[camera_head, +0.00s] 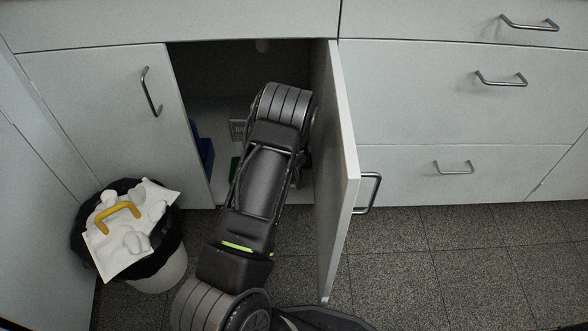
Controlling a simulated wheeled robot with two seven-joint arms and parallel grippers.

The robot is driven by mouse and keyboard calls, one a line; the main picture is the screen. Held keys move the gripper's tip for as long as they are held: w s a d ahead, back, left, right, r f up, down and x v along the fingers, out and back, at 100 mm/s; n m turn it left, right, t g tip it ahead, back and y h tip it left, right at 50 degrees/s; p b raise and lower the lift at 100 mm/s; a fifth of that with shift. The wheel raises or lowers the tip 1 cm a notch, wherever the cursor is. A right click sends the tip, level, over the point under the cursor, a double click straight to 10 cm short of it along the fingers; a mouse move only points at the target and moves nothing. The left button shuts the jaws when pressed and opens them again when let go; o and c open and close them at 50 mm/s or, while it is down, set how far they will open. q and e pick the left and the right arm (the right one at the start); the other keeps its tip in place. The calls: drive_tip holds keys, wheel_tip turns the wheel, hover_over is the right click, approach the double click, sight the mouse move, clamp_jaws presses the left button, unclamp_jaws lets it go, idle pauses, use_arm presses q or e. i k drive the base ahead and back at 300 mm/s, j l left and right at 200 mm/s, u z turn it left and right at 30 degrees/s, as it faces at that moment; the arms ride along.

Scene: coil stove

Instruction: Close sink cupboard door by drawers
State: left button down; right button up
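The sink cupboard door by the drawers (335,205) stands wide open, swung out from the cabinet front at its drawer-side edge. Its metal handle (369,193) shows on the far side of the door, facing the drawers. One of my arms comes up from the bottom of the view and reaches into the open cupboard, on the inner side of the door. Its wrist end is close to the door's inner face; I cannot tell if they touch. Neither gripper's fingers can be seen.
The left cupboard door (105,115) is closed. A bin (160,273) with a black bag and white rubbish stands in front of it. Closed drawers (425,110) are at the right. Blue items (203,150) sit inside the cupboard. The floor (460,265) at the right is clear.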

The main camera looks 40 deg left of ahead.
sight(339, 175)
drive_tip(key=k+l, duration=0.35)
drive_tip(key=l, duration=0.15)
drive_tip(key=k+l, duration=0.35)
drive_tip(key=l, duration=0.15)
drive_tip(key=k+l, duration=0.35)
drive_tip(key=l, duration=0.15)
drive_tip(key=l+u, duration=0.05)
